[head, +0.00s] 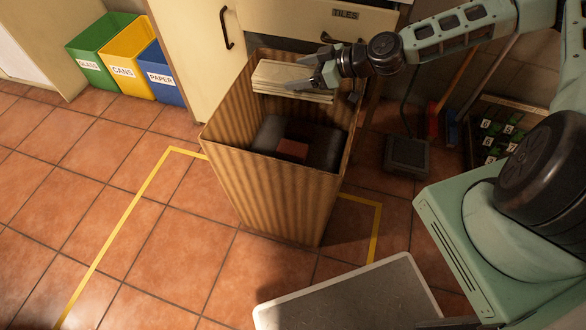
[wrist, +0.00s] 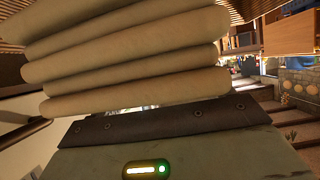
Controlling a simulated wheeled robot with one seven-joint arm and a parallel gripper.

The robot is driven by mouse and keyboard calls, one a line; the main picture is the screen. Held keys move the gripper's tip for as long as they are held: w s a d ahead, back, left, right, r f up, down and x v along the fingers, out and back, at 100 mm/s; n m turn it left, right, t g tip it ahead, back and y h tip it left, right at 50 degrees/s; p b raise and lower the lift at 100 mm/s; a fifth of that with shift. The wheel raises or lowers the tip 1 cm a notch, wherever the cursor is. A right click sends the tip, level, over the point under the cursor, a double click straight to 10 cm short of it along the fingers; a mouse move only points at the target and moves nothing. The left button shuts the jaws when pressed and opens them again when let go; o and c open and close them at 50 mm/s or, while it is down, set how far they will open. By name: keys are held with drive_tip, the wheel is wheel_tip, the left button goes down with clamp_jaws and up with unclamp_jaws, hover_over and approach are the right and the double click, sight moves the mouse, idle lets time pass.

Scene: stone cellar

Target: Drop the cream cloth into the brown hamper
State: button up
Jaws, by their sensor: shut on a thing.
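The folded cream cloth (head: 291,78) hangs within the mouth of the brown hamper (head: 268,190), near its back wall and around rim height. My gripper (head: 318,77) is shut on the cloth's right end and reaches in from the right, over the hamper's back right rim. In the wrist view the cloth (wrist: 130,60) shows as several stacked folds close to the camera, and the fingertips are hidden. Inside the hamper, below the cloth, lie dark items (head: 322,148) and a reddish-brown one (head: 292,150).
Green, yellow and blue bins (head: 125,68) stand at the back left. A drawer marked TILES (head: 345,15) is behind the hamper. A dark scale-like box (head: 407,155) and brooms (head: 455,90) are to its right. Yellow tape (head: 120,235) marks the tiled floor, which is clear at left.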

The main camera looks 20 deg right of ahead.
drive_tip(key=shift+f+b, duration=1.15)
drive_tip(key=shift+f, duration=0.85)
drive_tip(key=o, duration=1.2)
drive_tip(key=shift+c, duration=0.2)
drive_tip(key=shift+d, duration=0.1)
drive_tip(key=p+v, duration=0.2)
drive_tip(key=v, duration=1.5)
drive_tip(key=shift+s+r, duration=0.1)
drive_tip(key=shift+r, duration=0.05)
